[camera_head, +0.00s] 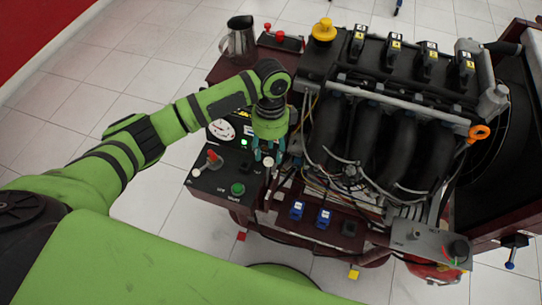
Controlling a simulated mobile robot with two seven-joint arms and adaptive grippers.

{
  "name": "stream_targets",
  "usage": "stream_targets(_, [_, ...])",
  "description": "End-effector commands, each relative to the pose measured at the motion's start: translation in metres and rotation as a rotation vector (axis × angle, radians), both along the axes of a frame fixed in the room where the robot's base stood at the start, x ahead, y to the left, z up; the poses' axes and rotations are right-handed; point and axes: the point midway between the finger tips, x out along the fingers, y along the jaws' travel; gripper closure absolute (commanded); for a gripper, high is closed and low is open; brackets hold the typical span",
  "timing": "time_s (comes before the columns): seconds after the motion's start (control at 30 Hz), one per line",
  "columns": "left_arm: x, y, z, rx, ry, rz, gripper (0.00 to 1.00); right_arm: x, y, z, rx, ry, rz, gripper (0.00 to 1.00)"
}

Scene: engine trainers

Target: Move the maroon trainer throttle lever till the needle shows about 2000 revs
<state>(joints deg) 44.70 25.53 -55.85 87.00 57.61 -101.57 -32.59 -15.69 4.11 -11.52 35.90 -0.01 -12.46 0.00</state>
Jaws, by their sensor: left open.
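The maroon trainer (228,67) carries a black engine and a dark control panel (211,181) at its front left. A round white gauge (222,130) stands behind the panel, partly covered by my arm; its needle is too small to read. My left gripper (268,156) points down over the panel's right part, open, with its teal fingers apart. A small pale knob (268,162) shows between or just behind the fingertips; it may be the throttle lever's top, and I cannot tell whether they touch. My right gripper is out of view.
On the panel are a red-tipped lever (213,156), a white knob (196,172) and a green button (237,189). A metal jug (239,39) stands at the back. Engine hoses and wires crowd the gripper's right side. Tiled floor is free at left.

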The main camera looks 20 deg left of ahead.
Motion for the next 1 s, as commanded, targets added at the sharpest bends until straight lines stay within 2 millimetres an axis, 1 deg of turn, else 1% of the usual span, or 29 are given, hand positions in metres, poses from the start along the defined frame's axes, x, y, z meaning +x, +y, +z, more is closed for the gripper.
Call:
stream_targets(0.07, [-0.004,0.000,-0.013,0.001,0.005,0.000,0.53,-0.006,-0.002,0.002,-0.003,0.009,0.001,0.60])
stream_targets(0.2, [-0.008,-0.001,-0.034,0.001,0.004,0.000,0.53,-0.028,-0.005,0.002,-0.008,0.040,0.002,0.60])
stream_targets(0.33, [-0.010,-0.002,-0.050,0.001,0.002,0.000,0.53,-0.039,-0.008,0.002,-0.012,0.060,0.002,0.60])
stream_targets(0.5, [-0.011,-0.002,-0.058,0.000,0.000,0.000,0.53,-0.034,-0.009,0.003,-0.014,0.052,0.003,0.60])
stream_targets(0.7, [-0.011,-0.002,-0.058,0.000,-0.001,0.000,0.53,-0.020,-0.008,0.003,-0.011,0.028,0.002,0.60])
stream_targets(0.73, [-0.011,-0.002,-0.058,0.000,-0.001,0.000,0.57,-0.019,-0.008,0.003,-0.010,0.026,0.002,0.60])
stream_targets(0.77, [-0.011,-0.002,-0.058,0.000,-0.001,0.000,0.69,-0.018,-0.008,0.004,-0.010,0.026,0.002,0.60])
stream_targets(0.8, [-0.011,-0.002,-0.058,0.000,-0.001,0.000,0.85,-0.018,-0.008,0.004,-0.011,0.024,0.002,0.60])
stream_targets(0.83, [-0.011,-0.002,-0.058,0.000,-0.001,0.000,0.97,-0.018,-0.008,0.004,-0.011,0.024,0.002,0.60])
stream_targets(0.87, [-0.011,-0.002,-0.058,0.000,-0.001,0.000,1.00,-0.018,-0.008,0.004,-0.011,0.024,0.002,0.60])
stream_targets(1.0, [-0.011,-0.002,-0.058,0.000,-0.001,0.000,1.00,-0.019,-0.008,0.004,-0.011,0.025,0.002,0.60])
